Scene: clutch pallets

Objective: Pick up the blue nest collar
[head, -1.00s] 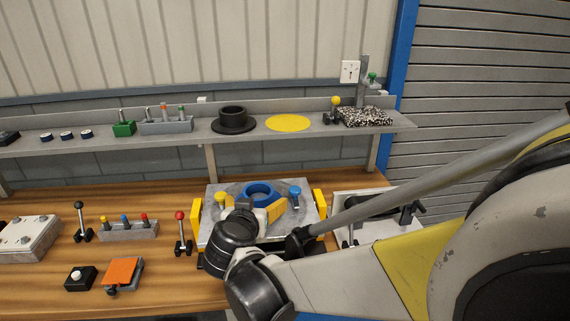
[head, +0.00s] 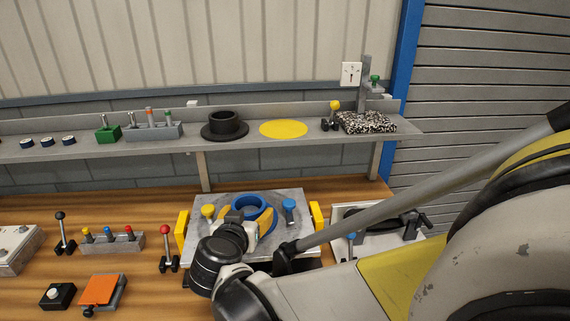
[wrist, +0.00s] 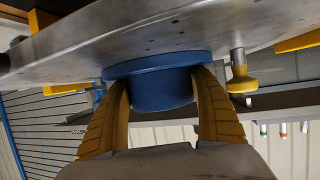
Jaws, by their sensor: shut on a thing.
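The blue nest collar (head: 240,202) is a short blue ring on the grey metal plate (head: 200,243) on the bench. In the wrist view, its blue body and wider rim (wrist: 160,85) sit between the two yellow fingers of my gripper (wrist: 162,105). My gripper (head: 246,217) is shut on the collar, one finger on each side. In the wrist view, the rim lies close against the plate; I cannot tell if there is a gap. My wrist hides part of the plate's near side in the head view.
A yellow knob (head: 208,211) and a blue-topped post (head: 289,206) stand on the plate either side of the collar. Yellow blocks (head: 182,231) flank the plate. A red-knobbed lever (head: 168,250) stands to its left. The shelf behind holds a black flanged part (head: 225,124) and a yellow disc (head: 284,129).

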